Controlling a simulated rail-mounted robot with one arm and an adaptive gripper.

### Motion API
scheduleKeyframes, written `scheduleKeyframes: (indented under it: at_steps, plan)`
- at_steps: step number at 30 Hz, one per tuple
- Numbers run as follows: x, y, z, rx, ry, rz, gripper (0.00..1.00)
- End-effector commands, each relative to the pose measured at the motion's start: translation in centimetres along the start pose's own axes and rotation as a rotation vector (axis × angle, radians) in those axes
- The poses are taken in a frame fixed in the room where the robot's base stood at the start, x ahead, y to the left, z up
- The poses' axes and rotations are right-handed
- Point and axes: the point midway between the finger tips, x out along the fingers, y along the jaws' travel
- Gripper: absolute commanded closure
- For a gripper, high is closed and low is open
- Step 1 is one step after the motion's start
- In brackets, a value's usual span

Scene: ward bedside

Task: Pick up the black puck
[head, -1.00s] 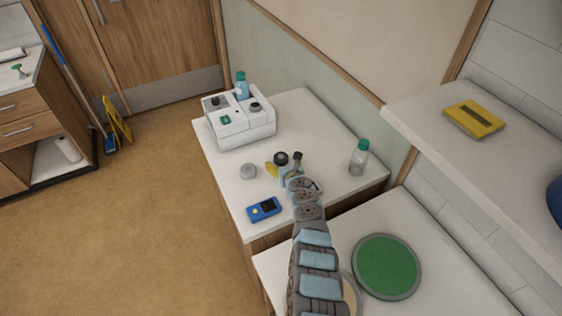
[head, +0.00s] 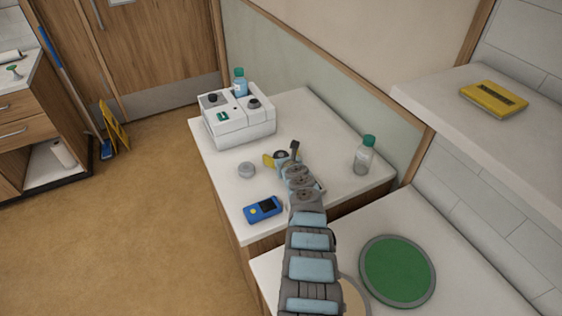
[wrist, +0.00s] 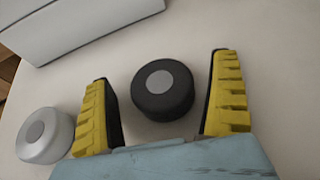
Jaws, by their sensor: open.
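The black puck (wrist: 163,91), round with a grey disc on top, lies on the white bedside counter (head: 308,112). In the wrist view it sits between the two yellow ribbed fingers of my gripper (wrist: 163,75), with a gap on each side. The fingers are apart and hold nothing. In the head view the puck (head: 280,155) is partly covered by my gripper (head: 281,158), which reaches over the counter from the front. Whether the fingertips touch the counter cannot be told.
A grey-white puck (wrist: 45,135) lies just left of the left finger. A white machine (head: 237,124) stands behind. A blue device (head: 262,209) lies at the front, and a green-capped bottle (head: 364,157) stands on the right. A shelf (head: 445,107) overhangs at right.

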Motion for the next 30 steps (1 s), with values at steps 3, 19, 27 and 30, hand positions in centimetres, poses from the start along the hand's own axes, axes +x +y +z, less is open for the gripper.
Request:
scheduleKeyframes:
  at_steps: [3, 19, 27, 30]
  plan:
    - [0.0, 0.0, 0.0, 0.001, 0.0, 0.0, 0.08]
    - [0.0, 0.0, 0.1, 0.001, 0.0, 0.0, 0.81]
    - [-0.5, -0.1, 1.1, 0.001, -0.001, -0.001, 0.81]
    - [-0.9, -0.2, 2.2, 0.001, -0.001, -0.001, 0.81]
